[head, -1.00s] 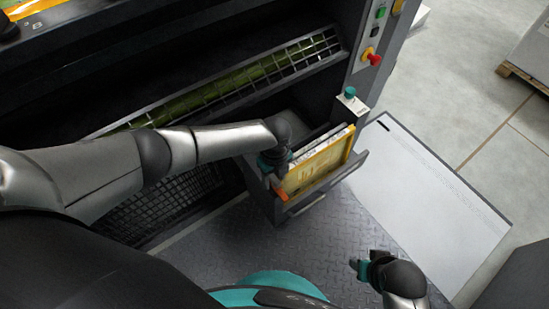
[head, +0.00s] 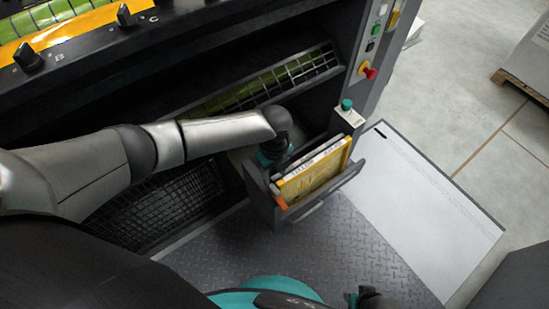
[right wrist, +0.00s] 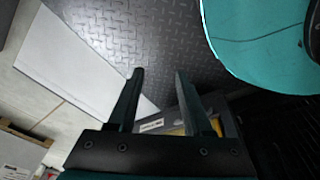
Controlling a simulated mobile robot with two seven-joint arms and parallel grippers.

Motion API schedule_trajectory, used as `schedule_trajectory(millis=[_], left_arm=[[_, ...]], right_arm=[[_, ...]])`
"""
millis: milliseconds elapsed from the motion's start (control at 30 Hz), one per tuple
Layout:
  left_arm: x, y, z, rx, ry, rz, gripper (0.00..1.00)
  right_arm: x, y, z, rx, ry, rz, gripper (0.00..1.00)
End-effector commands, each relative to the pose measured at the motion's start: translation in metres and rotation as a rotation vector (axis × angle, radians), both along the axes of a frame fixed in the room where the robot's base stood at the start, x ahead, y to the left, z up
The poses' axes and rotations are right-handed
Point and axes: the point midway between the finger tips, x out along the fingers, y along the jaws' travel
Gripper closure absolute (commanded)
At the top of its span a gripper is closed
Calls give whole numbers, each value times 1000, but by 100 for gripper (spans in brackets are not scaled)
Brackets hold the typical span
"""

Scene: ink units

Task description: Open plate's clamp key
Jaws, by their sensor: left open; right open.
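An open tray (head: 318,200) sticks out of the dark machine in the head view, holding yellow and white plates (head: 318,178) on edge. A small orange lever (head: 279,199) sits at the tray's near left corner; I cannot tell for certain whether it is the clamp key. My left gripper (head: 274,161) is at the tray's left end, just above the lever; its fingertips are mostly hidden. My right gripper (head: 353,299) is open and empty at the bottom edge of the head view, and its two dark fingers (right wrist: 159,74) show apart in the right wrist view.
A teal-green knob (head: 346,104) stands behind the tray. A red button (head: 369,71) is on the machine's side post. A white sheet (head: 425,215) lies on the floor at right. Tread-plate floor (head: 300,250) in front is clear. Slatted guards line the machine.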

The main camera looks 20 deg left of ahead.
Motion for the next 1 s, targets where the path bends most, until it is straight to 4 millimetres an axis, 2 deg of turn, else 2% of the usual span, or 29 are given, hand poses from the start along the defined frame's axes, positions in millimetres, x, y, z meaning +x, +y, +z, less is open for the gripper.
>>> schedule_trajectory(millis=[100, 500, 700, 1000], left_arm=[[0, 0, 14, -1, -2, 0, 48], [0, 0, 47, 0, 0, -1, 48], [0, 0, 54, -1, -1, -1, 48], [0, 0, 55, 0, 0, -1, 48]], right_arm=[[-9, -7, -6, -7, 4, 0, 50], [-36, -27, -22, -24, 5, 2, 50], [-42, -32, -25, -28, 3, 2, 50], [-43, -33, -26, -29, 3, 2, 50]])
